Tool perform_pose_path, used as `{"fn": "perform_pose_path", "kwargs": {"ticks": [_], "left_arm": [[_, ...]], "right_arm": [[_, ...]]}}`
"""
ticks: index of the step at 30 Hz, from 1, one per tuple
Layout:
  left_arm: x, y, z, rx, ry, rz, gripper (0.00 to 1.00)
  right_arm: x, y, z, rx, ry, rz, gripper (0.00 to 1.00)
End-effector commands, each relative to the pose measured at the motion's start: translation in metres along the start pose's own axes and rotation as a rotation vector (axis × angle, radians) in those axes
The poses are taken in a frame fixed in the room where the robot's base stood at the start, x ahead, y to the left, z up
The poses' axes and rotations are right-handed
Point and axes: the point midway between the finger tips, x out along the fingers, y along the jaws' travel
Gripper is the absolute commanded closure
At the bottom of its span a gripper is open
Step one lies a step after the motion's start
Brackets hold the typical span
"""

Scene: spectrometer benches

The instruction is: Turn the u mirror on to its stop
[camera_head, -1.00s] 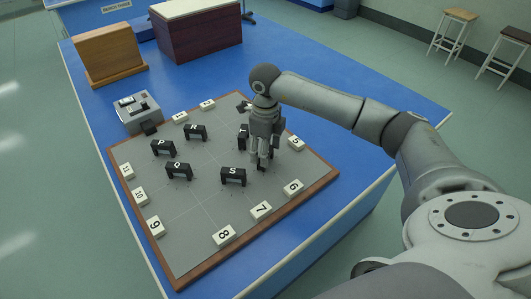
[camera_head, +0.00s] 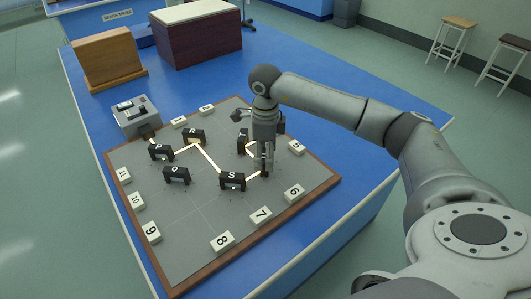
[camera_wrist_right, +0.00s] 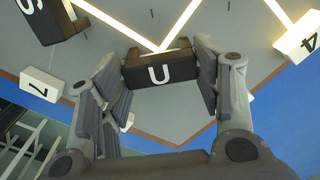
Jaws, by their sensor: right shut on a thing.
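The u mirror, a small dark block with a white letter U (camera_wrist_right: 158,74), sits on the grey board between the fingers of my right gripper (camera_wrist_right: 157,58) in the wrist view. The fingers are shut on its two sides. In the head view my right gripper (camera_head: 264,166) reaches down to the board's right part and largely hides the u mirror. A bright beam (camera_wrist_right: 186,17) meets the u mirror in a V shape in the wrist view. My left gripper is not in view.
The S mirror (camera_head: 232,181) stands close left of my gripper and the T mirror (camera_head: 242,143) just behind it. The P, Q and R mirrors stand farther left. White numbered tiles line the board's edge (camera_head: 216,266). A grey switch box (camera_head: 134,116) stands at the back left.

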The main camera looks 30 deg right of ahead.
Motion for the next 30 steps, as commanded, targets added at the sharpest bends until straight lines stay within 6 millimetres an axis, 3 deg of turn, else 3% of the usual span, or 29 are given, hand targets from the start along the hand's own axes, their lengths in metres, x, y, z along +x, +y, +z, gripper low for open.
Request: {"fn": "perform_pose_path", "kwargs": {"ticks": [3, 4, 9, 20, 25, 30], "left_arm": [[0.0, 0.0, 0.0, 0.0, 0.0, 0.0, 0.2], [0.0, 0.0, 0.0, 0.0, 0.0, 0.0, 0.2], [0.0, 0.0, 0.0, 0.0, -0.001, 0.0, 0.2], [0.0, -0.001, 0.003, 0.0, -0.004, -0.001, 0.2], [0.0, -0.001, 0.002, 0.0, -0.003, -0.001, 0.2], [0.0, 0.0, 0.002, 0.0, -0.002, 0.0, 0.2]], "right_arm": [[-0.001, -0.001, 0.001, -0.004, -0.003, -0.002, 0.65], [-0.001, -0.001, 0.001, -0.004, -0.003, -0.002, 0.39], [-0.001, 0.0, 0.001, -0.002, -0.002, -0.002, 0.2], [-0.003, 0.0, 0.001, -0.001, -0.002, -0.001, 0.2], [-0.026, -0.001, 0.001, -0.001, -0.004, -0.003, 0.2], [-0.064, -0.001, 0.001, -0.002, -0.006, -0.005, 0.2]]}}
